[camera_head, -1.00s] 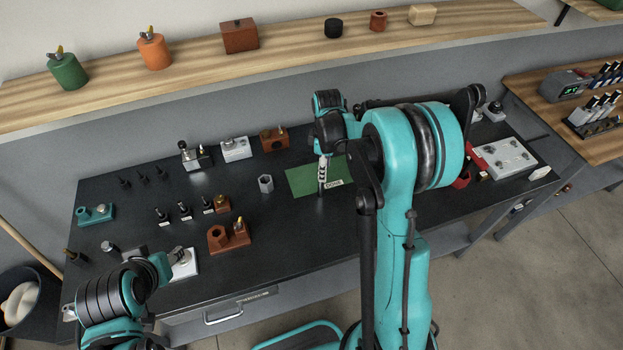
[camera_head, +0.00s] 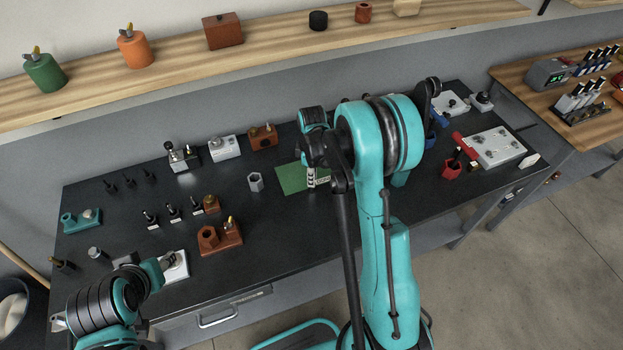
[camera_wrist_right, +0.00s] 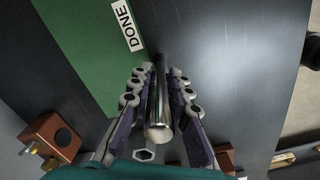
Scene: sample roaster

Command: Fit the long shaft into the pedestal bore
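My right gripper (camera_wrist_right: 161,70) has a shiny metal shaft (camera_wrist_right: 159,118) between its fingers. The fingers look closed on it from both sides, and the shaft runs lengthwise away from the wrist. In the head view the right gripper (camera_head: 311,178) points down over the green mat (camera_head: 290,180) marked DONE; I cannot make out the shaft there. A reddish-brown block with a round bore (camera_head: 208,238) sits front left of the mat. I cannot tell for sure which piece is the pedestal.
A grey hexagonal piece (camera_head: 255,182) stands just left of the mat. A teal block (camera_head: 80,221) and several small dark posts are farther left. A red cup (camera_head: 452,169) and a white plate (camera_head: 497,147) are on the right. The dark table (camera_head: 270,240) is clear in front.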

